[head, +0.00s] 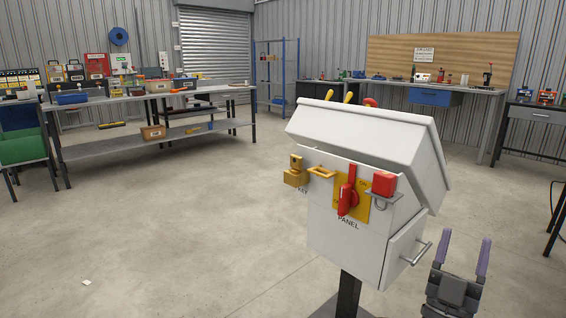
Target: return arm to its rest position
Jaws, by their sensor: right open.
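My right gripper (466,237) is at the bottom right, its two purple fingers pointing up and apart. It is open, with nothing between the fingers. It stands to the right of the white panel box (340,245), near the metal handle (418,253) on the box's side, and looks apart from it. My left gripper is not in view.
The panel box stands on a dark post (348,295). Its front carries a red switch handle (347,195), a brass padlock (295,172) and a red block (384,183). A loaded workbench (190,93) stands at the back left.

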